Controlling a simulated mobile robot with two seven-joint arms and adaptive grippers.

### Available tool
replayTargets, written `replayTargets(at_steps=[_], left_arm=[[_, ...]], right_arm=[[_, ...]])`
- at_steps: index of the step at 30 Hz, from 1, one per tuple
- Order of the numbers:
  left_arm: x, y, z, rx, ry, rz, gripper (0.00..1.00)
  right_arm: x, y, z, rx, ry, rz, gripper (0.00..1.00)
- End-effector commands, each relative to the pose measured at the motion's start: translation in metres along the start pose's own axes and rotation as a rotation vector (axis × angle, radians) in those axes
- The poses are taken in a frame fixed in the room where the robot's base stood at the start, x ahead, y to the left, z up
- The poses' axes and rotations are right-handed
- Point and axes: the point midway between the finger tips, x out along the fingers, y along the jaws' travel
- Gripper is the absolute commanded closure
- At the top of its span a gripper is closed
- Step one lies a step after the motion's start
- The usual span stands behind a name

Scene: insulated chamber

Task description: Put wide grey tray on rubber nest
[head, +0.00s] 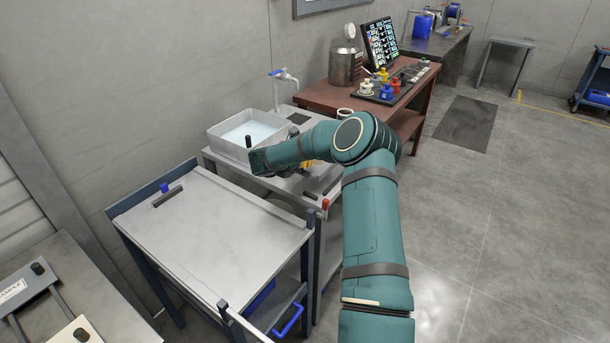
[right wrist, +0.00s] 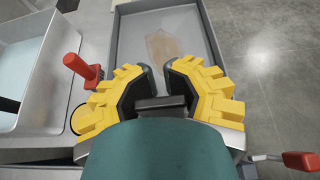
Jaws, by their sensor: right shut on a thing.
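The grey tray (right wrist: 165,45) lies ahead of my right gripper (right wrist: 163,78) in the right wrist view. It is shallow, with low walls and a brownish patch on its floor. The yellow-backed fingers are shut at its near edge, around a dark part; the exact contact is hidden by the fingers. In the head view the right gripper (head: 304,165) is over the metal work table, mostly behind my teal arm, and the tray is hidden there. I cannot make out the rubber nest for certain. My left gripper is not in view.
A basin of water (head: 214,138) stands left of the right gripper, with a tap behind. A red handle (right wrist: 82,66) stands beside the gripper. A grey-topped cart (head: 215,235) in front is mostly bare. A red-brown bench (head: 313,95) holds a pot, monitor and coloured items.

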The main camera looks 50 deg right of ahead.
Motion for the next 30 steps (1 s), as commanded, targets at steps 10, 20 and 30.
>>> replayTargets(at_steps=[10,20,30], left_arm=[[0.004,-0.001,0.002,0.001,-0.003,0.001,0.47],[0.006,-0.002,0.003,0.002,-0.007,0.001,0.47],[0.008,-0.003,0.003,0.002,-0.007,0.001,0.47]], right_arm=[[0.015,0.000,-0.031,0.000,-0.001,0.002,1.00],[0.026,0.001,-0.055,0.002,-0.003,0.003,1.00],[0.027,0.001,-0.058,0.000,-0.001,0.003,0.50]])
